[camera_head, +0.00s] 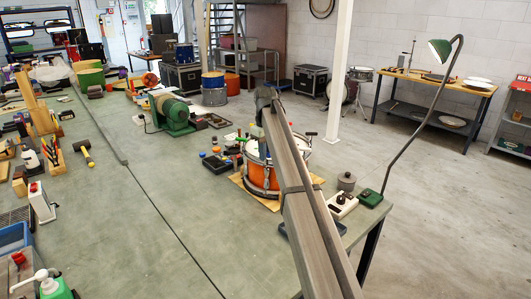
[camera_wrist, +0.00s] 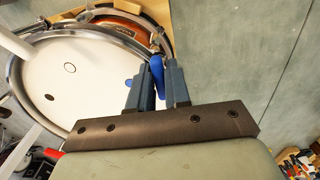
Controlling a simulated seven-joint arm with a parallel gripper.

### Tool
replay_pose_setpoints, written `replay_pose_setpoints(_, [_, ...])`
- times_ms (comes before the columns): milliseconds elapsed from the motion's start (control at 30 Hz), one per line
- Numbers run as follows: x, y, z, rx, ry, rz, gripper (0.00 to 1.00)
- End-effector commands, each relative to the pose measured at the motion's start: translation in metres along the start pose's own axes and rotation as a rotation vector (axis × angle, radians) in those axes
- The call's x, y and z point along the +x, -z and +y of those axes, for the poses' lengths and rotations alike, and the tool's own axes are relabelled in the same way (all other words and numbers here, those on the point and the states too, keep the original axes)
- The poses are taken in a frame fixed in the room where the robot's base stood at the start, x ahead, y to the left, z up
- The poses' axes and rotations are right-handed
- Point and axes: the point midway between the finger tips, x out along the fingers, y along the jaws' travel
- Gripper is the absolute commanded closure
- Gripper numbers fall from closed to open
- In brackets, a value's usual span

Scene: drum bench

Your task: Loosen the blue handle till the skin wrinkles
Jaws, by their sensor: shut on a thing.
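The drum with an orange shell (camera_head: 259,176) stands on a wooden board near the right end of the bench, partly hidden behind my arm. In the wrist view its white skin (camera_wrist: 70,98) looks smooth, inside a metal hoop. The blue handle (camera_wrist: 157,66) is at the drum's rim, on the right side of the drum in that view. My gripper (camera_wrist: 160,82) is shut on the blue handle, with one finger on each side of it. In the head view my gripper and the handle are hidden behind my arm.
The wooden board (camera_head: 240,182) lies under the drum. A white box with knobs (camera_head: 342,205) and a grey pot (camera_head: 346,182) stand to the right. A green lamp base (camera_head: 370,198) is near the bench edge. The bench's front middle is clear.

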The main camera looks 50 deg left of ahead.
Motion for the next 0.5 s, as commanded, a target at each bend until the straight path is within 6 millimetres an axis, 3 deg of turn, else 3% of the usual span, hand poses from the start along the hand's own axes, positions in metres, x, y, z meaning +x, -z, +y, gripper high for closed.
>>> replay_pose_setpoints(500, [-0.0002, 0.0001, 0.0001, -0.235, 0.000, 0.000, 1.00])
